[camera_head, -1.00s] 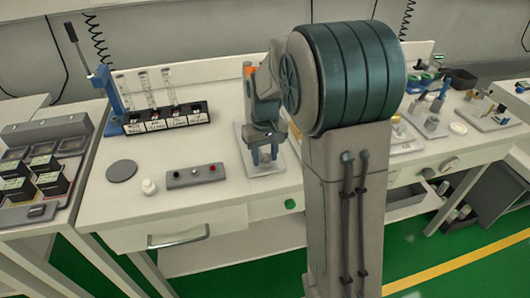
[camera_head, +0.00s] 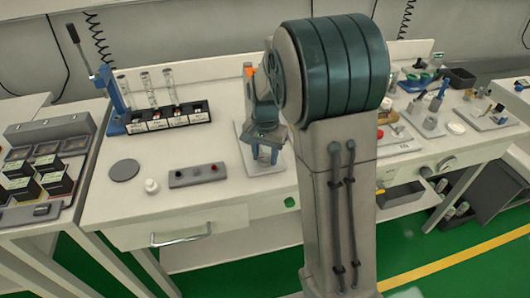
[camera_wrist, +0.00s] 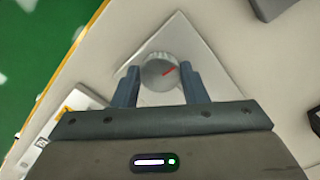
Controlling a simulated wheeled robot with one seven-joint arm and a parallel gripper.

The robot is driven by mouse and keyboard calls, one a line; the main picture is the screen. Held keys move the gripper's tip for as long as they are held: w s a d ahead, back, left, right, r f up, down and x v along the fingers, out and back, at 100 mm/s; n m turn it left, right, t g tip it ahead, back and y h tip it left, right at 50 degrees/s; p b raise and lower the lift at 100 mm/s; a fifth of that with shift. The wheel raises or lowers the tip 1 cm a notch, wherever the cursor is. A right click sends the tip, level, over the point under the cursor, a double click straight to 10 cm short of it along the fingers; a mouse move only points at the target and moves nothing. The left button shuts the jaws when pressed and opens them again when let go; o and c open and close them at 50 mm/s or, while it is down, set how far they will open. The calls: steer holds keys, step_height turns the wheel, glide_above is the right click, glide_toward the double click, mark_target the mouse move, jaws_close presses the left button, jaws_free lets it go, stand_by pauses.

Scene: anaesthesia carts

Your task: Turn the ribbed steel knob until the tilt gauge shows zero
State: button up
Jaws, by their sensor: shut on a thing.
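The ribbed steel knob (camera_wrist: 160,72) is a round silver knob with a red pointer line on its face, standing on a pale square plate (camera_wrist: 196,52). In the wrist view the line slants up to the right. My gripper (camera_wrist: 160,82) is shut on the knob, with one blue-grey finger on each side. In the head view my gripper (camera_head: 264,154) points down at the plate (camera_head: 241,134) on the bench, and its fingers mostly hide the knob there. I cannot make out a tilt gauge or its reading in either view.
A grey button box (camera_head: 197,174), a white knob (camera_head: 151,186) and a dark disc (camera_head: 124,170) lie left of the plate. A black vial rack (camera_head: 168,119) stands behind them. My arm hides the bench just right of the plate.

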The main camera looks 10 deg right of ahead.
mark_target(265, 157)
steer(key=shift+w+m, duration=0.1)
steer(key=shift+m, duration=0.5)
steer(key=shift+r, duration=0.1)
steer(key=o, duration=1)
step_height(265, 157, up, 14)
steer(key=shift+f+p, duration=0.1)
steer(key=shift+p, duration=0.3)
steer(key=s+n+t, duration=0.1)
steer(key=s+n, duration=0.2)
steer(key=s, duration=0.4)
steer(key=s+f+n+t+p, duration=0.1)
steer(key=s+n, duration=0.1)
steer(key=s, duration=0.5)
steer(key=s+f+n+p, duration=0.1)
steer(key=s+n, duration=0.2)
steer(key=s, duration=0.4)
steer(key=shift+s+f+n+t, duration=0.1)
steer(key=shift+s+n+t, duration=0.05)
steer(key=shift+n+t, duration=0.2)
